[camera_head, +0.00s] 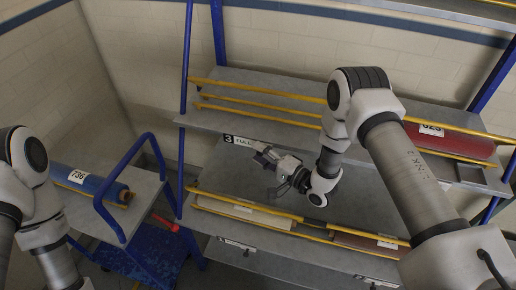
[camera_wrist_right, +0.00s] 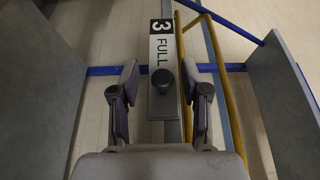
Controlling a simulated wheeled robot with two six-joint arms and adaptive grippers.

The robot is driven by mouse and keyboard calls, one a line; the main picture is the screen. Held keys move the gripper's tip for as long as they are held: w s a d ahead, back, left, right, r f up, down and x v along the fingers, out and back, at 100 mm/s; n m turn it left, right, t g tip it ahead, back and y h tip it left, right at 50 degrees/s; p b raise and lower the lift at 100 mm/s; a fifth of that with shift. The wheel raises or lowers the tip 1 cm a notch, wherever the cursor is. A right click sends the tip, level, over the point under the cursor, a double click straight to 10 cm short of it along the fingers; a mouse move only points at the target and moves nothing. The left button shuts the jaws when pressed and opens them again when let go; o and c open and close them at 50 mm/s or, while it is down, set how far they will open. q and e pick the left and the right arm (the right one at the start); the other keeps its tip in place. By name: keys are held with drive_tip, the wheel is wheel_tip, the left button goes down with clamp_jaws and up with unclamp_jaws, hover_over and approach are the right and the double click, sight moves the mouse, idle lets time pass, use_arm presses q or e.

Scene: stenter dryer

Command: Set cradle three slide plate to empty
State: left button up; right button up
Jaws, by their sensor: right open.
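The cradle three slide plate (camera_head: 240,140) sits on the front edge of the upper shelf, with a black "3" and the word FULL showing. In the right wrist view the plate (camera_wrist_right: 163,50) runs up the middle, with a dark round knob (camera_wrist_right: 162,78) near its lower end. My right gripper (camera_head: 264,157) is at the plate's right end in the head view. In the right wrist view the gripper (camera_wrist_right: 161,88) is open, one finger on each side of the knob, with gaps visible. My left arm shows at the left, but its gripper is out of frame.
Yellow rails (camera_head: 258,93) run along the upper shelf; a red roll (camera_head: 455,143) labelled 623 lies at its right. A lower shelf holds a pale roll (camera_head: 243,213). A cart with a blue roll (camera_head: 90,183) labelled 736 stands at left. Blue posts (camera_head: 187,60) frame the rack.

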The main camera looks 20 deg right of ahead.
drive_tip(key=shift+w+a+r, duration=0.1)
drive_tip(key=shift+w+a, duration=0.05)
drive_tip(key=shift+w, duration=0.05)
drive_tip(key=shift+s, duration=0.15)
clamp_jaws()
drive_tip(key=shift+w+a+f+b, duration=0.2)
drive_tip(key=shift+w+a+b, duration=0.15)
drive_tip(key=shift+b, duration=0.15)
drive_tip(key=w+a+b, duration=0.1)
drive_tip(key=a, duration=0.1)
drive_tip(key=w+a+b, duration=0.1)
drive_tip(key=w+a, duration=0.1)
drive_tip(key=shift+r, duration=0.2)
drive_tip(key=shift+c, duration=0.4)
unclamp_jaws()
drive_tip(key=shift+a, duration=0.15)
drive_tip(key=shift+o, duration=0.4)
drive_tip(key=shift+a, duration=0.15)
use_arm(q)
drive_tip(key=f, duration=0.3)
drive_tip(key=shift+s+d, duration=0.1)
drive_tip(key=shift+s, duration=0.1)
use_arm(e)
drive_tip(key=v, duration=1.2)
